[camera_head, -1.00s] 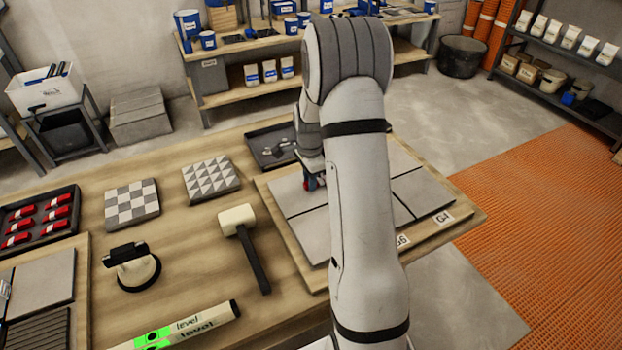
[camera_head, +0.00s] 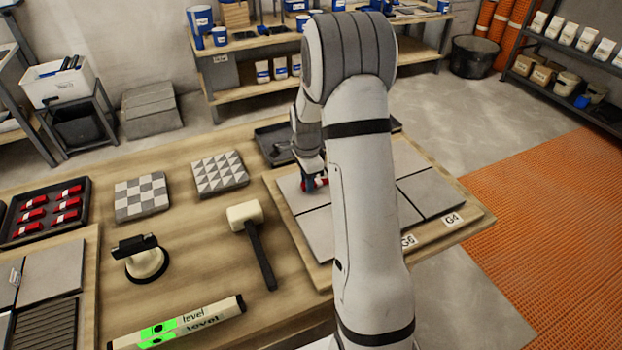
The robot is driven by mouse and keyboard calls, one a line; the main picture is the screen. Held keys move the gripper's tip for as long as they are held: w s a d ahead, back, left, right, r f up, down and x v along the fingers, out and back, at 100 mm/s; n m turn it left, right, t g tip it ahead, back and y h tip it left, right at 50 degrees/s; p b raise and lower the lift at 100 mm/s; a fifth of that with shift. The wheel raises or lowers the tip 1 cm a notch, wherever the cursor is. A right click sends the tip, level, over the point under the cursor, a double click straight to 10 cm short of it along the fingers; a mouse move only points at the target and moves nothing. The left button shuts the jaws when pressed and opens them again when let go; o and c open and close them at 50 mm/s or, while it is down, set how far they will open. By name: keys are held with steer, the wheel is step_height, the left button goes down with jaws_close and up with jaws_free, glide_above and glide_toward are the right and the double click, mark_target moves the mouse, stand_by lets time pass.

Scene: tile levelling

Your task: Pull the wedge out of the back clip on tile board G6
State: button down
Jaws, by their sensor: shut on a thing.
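The tile board (camera_head: 430,231) lies on the right part of the table, with grey tiles on it and the labels G6 (camera_head: 408,241) and G4 (camera_head: 452,219) on its front edge. My gripper (camera_head: 313,180) is low over the back left of the tiles, behind my forearm. It is shut on a small red piece, the wedge (camera_head: 308,185). A bit of blue shows beside the wedge. The back clip cannot be made out, and I cannot tell whether the wedge is still in it. My arm hides the middle of the board.
A dark tray (camera_head: 268,140) stands behind the board. A mallet (camera_head: 252,240), a suction cup (camera_head: 145,262), a level (camera_head: 185,322) and two patterned tiles (camera_head: 220,175) lie to the left. A tray of red wedges (camera_head: 48,212) is at the far left.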

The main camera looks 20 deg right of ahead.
steer(key=shift+a, duration=0.5)
steer(key=shift+r, duration=0.1)
steer(key=shift+r+p, duration=1.85)
steer(key=shift+r, duration=1.1)
